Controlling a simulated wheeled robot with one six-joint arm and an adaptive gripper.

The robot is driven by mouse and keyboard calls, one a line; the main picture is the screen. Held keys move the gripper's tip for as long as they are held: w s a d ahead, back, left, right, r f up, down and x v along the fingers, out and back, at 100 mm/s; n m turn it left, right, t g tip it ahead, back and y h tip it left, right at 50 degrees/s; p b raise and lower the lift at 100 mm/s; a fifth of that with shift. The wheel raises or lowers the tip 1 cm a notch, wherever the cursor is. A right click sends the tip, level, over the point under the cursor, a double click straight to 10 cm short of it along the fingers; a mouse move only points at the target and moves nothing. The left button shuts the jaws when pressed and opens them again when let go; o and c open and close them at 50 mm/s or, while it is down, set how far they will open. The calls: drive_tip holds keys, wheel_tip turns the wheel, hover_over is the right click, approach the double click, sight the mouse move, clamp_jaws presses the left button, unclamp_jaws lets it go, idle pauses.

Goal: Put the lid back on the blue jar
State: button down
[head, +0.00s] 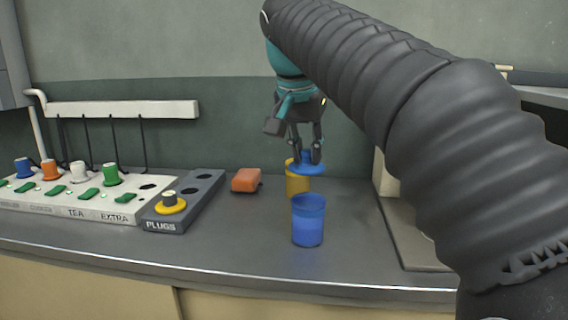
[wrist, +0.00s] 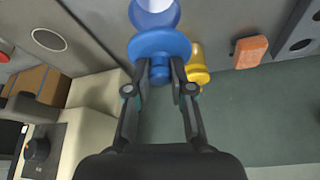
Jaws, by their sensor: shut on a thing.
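The blue jar (head: 308,226) stands upright and open on the grey counter in the head view. It also shows at the top edge of the wrist view (wrist: 155,14). My gripper (head: 305,158) is shut on the knob of the blue lid (head: 306,168), which it holds level in the air above and behind the jar, apart from it. In the wrist view the fingertips of my gripper (wrist: 160,78) pinch the knob, and the disc of the blue lid (wrist: 158,44) lies beyond them. The lid partly hides a yellow jar (head: 297,185) in the head view.
An orange block (head: 246,180) lies left of the jars. A grey plugs rack (head: 188,205) holds a yellow-rimmed plug (head: 170,203). The counter between rack and blue jar is clear. A pale machine stands at right.

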drive_tip(key=shift+d+r, duration=0.25)
drive_tip(key=shift+d, duration=0.05)
drive_tip(key=shift+f, duration=0.8)
drive_tip(key=shift+f+b, duration=1.95)
drive_tip(key=shift+f, duration=0.4)
drive_tip(key=shift+p, duration=0.4)
drive_tip(key=shift+f, duration=0.15)
idle(0.3)
drive_tip(key=shift+c, duration=2.3)
unclamp_jaws()
